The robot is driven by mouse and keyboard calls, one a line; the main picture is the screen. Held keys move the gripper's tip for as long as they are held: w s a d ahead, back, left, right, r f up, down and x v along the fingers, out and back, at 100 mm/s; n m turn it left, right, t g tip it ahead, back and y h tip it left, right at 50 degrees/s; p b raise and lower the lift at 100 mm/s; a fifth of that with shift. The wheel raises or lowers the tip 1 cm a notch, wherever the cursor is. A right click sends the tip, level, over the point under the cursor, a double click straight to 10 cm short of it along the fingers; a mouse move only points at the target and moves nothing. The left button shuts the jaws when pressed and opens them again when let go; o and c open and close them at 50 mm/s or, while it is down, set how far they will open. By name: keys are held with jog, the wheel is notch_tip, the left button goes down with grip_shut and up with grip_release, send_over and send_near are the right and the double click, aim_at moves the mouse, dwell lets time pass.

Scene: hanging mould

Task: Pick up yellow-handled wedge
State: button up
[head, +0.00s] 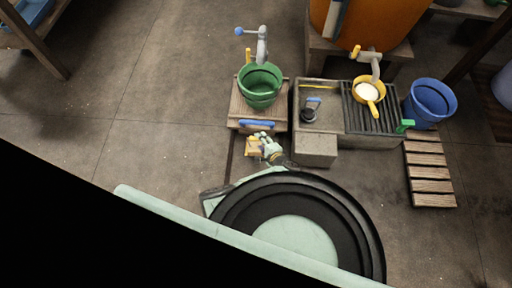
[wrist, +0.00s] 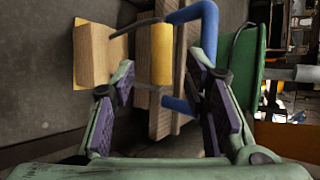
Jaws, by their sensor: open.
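The yellow-handled wedge (head: 252,147) lies low in front of the wooden stand, beside my gripper in the head view. In the wrist view its pale wooden block (wrist: 97,54) is at the upper left and a yellow handle (wrist: 161,53) stands to the right of it. My gripper (wrist: 160,92) is open, its two purple-padded fingers on either side of an empty gap. The handle appears just beyond the fingertips, roughly in line with the gap. In the head view my gripper (head: 266,143) partly covers the wedge. I cannot tell whether they touch.
A blue bar handle (head: 257,124) on the wooden stand (head: 236,113) is close to my right finger in the wrist view (wrist: 181,104). A green bucket (head: 260,83) stands on the stand. A stone sink (head: 302,112) and grey block (head: 315,149) are to the right.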

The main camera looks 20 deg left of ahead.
jog(key=b+x, duration=0.1)
jog(key=x, duration=0.3)
jog(key=shift+a+b, duration=0.1)
jog(key=shift+b, duration=0.2)
jog(key=shift+r, duration=0.1)
jog(key=shift+c, duration=0.3)
grip_shut()
